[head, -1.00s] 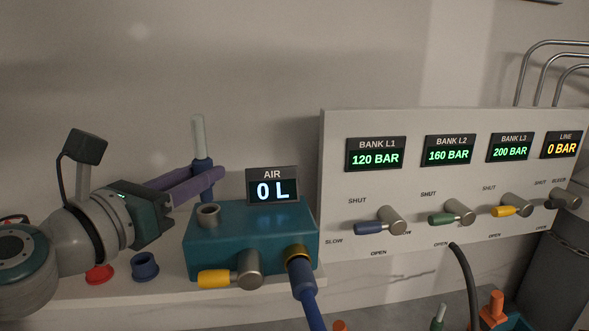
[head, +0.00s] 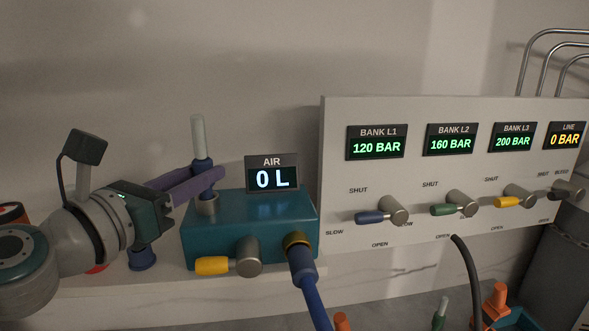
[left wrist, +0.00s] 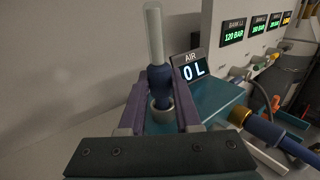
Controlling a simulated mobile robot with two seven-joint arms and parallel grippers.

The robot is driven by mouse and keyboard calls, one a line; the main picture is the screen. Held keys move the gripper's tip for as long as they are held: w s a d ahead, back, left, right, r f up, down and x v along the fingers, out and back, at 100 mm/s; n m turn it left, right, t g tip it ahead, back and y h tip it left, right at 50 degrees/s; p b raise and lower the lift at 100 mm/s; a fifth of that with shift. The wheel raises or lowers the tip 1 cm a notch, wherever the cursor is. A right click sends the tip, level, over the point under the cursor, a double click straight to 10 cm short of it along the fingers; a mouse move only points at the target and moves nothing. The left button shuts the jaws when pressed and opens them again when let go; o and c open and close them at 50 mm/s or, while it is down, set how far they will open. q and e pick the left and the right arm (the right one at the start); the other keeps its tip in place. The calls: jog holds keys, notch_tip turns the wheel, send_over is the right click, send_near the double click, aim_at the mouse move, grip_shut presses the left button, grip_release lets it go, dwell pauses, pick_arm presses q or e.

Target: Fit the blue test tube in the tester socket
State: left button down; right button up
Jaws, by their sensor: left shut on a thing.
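The blue test tube (head: 201,160) has a pale clear upper part and a dark blue lower part. It stands upright at the left end of the teal tester box (head: 270,227). My left gripper (head: 212,178) is shut on its blue part, and the tube also shows between the purple fingers in the left wrist view (left wrist: 158,75). The tester socket (head: 208,205) is a grey ring on the box top. The tube's lower end is at the ring and appears to sit in its mouth; how deep is hidden. My right gripper is not in view.
A blue cap-like piece (head: 142,259) lies left. The gauge panel (head: 450,225) stands at right.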

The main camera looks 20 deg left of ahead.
pick_arm(q)
jog(key=shift+f+b, duration=0.6)
jog(key=shift+f, duration=0.1)
jog(key=c, duration=0.5)
grip_release()
jog(key=shift+r, duration=0.1)
jog(key=s, duration=0.3)
jog(key=s+b, duration=0.1)
jog(key=s, duration=0.2)
jog(key=s+b, duration=0.1)
jog(key=s, duration=0.3)
jog(key=shift+a, duration=0.25)
